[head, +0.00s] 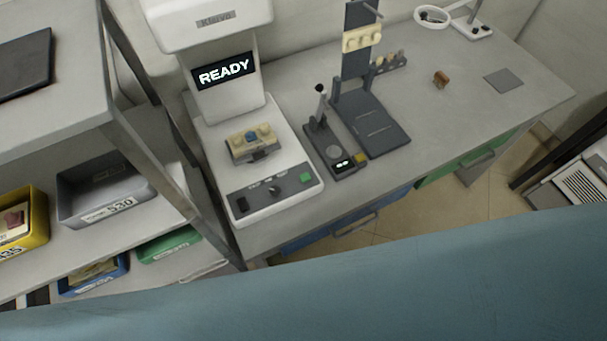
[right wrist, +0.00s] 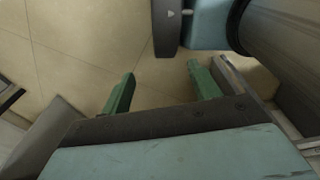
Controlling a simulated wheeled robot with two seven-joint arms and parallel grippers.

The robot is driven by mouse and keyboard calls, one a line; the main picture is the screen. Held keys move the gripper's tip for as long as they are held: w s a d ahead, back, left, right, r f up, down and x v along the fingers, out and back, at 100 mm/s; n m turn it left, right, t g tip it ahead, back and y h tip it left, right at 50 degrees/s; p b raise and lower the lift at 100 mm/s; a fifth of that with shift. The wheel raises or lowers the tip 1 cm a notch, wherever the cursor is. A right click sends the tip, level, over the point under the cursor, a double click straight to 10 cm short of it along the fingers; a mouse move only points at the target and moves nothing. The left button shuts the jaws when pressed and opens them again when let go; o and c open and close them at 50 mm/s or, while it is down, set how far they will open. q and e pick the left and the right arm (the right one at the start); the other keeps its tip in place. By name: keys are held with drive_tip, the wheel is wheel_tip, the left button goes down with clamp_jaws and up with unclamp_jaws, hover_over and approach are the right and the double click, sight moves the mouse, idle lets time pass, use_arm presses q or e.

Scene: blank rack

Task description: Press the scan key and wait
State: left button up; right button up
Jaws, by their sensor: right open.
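A white scanner machine (head: 215,130) stands at the left of the bench, and its display (head: 224,72) reads READY. Its front panel carries a green key (head: 306,177), a dark key and a knob; I cannot read which label marks the scan key. A beige block with a blue centre (head: 250,141) sits in a grey holder on the machine's bed. My right gripper (right wrist: 158,90) is open and empty, with green fingers apart over the tiled floor in the right wrist view. Neither gripper shows in the head view.
Right of the machine are a small lever device (head: 335,150) and a dark stand (head: 375,125) holding a beige piece. A brown block (head: 440,78) and grey pad (head: 504,81) lie farther right. A shelf with bins (head: 105,190) stands left. The bench's right front is mostly clear.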

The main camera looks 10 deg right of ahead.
drive_tip(key=shift+w, duration=0.1)
drive_tip(key=shift+c, duration=0.4)
clamp_jaws()
drive_tip(key=shift+w, duration=0.1)
idle(1.2)
